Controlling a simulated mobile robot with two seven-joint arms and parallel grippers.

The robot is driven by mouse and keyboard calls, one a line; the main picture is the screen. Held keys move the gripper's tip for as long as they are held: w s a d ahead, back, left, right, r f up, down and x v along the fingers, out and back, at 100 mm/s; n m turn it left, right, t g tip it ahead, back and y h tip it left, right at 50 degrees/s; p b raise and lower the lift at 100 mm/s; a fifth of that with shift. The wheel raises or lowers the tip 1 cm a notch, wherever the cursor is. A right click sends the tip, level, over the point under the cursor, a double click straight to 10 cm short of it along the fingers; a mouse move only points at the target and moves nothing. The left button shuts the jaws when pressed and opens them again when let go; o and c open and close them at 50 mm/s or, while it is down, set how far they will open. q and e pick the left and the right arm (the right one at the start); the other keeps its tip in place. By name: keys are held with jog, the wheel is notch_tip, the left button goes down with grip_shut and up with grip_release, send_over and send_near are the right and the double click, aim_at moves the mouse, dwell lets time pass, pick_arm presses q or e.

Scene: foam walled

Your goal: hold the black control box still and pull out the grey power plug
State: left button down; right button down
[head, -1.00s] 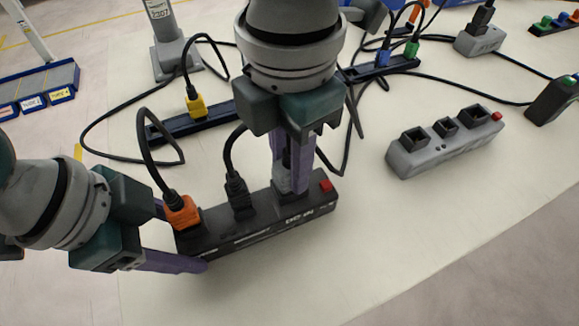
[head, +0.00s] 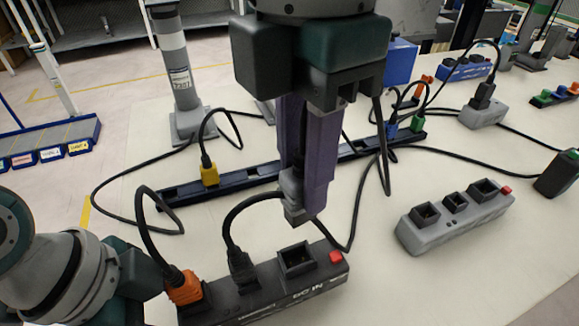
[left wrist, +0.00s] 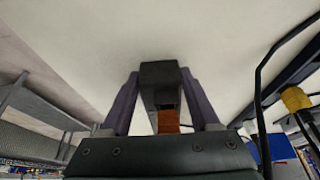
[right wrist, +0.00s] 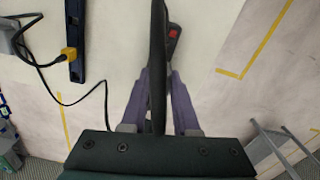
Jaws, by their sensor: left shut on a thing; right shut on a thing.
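The black control box (head: 325,281) lies at the bottom of the head view, with a red switch (head: 336,257) at its right end and an empty square socket (head: 296,259) beside it. The grey power plug (head: 294,198) is above that socket and clear of it. My right gripper (head: 306,190) is shut on the grey plug, pointing down. My left gripper (left wrist: 160,82) is shut on the end of the black box, seen between its fingers in the left wrist view; its fingertips are out of the head view. In the right wrist view a dark cable hides the plug.
An orange plug (head: 184,287) and a black plug (head: 242,268) sit in the box. Behind it is a dark blue strip (head: 245,174) with a yellow plug (head: 209,174). A grey socket block (head: 455,220) stands at the right. Loose cables cross the table behind.

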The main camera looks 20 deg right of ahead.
pick_arm(q)
jog(key=shift+c, duration=0.2)
grip_release()
jog(key=v, duration=1.2)
jog(key=s+a+r+n+t+y+p, duration=0.4)
jog(key=s+a+r+n+p, duration=0.75)
jog(key=n, duration=0.55)
pick_arm(e)
jog(key=w+d+r+m+p, duration=0.1)
jog(key=d+r+m, duration=0.2)
jog(key=r+m, duration=0.85)
jog(key=w+d+r+m+p, duration=0.1)
jog(key=d+r+m, duration=0.2)
jog(key=r+m, duration=0.8)
pick_arm(q)
notch_tip(320, 180, up, 36)
jog(key=s+d+p, duration=0.1)
jog(key=p, duration=3.6)
pick_arm(e)
jog(key=s+r+n, duration=0.1)
jog(key=s+r, duration=0.2)
jog(key=r, duration=1.6)
jog(key=s+r+n, duration=0.1)
jog(key=s+r, duration=0.2)
jog(key=r, duration=1.6)
jog(key=shift+d+n, duration=0.15)
jog(key=shift+n, duration=0.2)
